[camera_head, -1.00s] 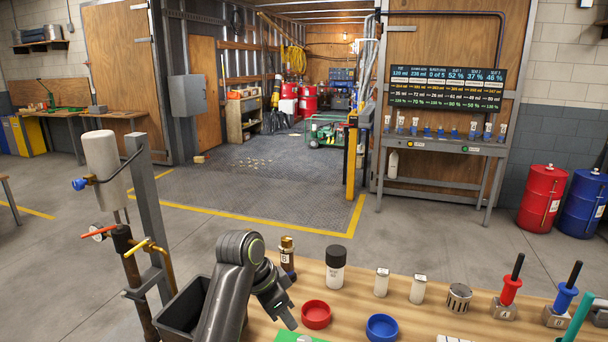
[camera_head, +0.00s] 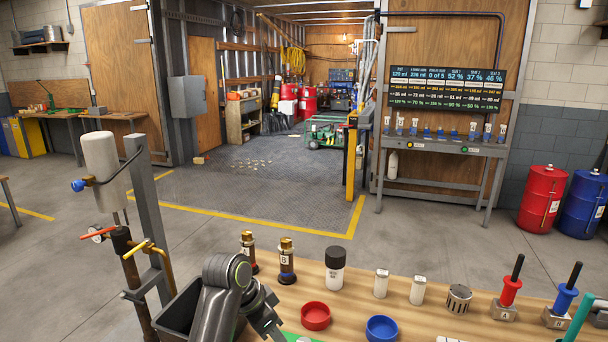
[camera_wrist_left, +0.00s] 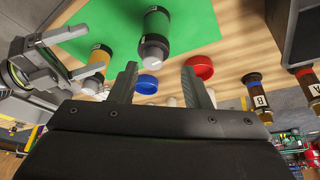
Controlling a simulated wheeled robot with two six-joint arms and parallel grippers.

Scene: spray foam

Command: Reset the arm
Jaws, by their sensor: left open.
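My left arm comes in at the bottom of the head view, over the near left end of the wooden bench.
A dark bin (camera_head: 180,318) and a post with valves (camera_head: 150,220) are at the left. A green mat (camera_wrist_left: 185,20) holds a large dark bottle (camera_wrist_left: 156,35).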

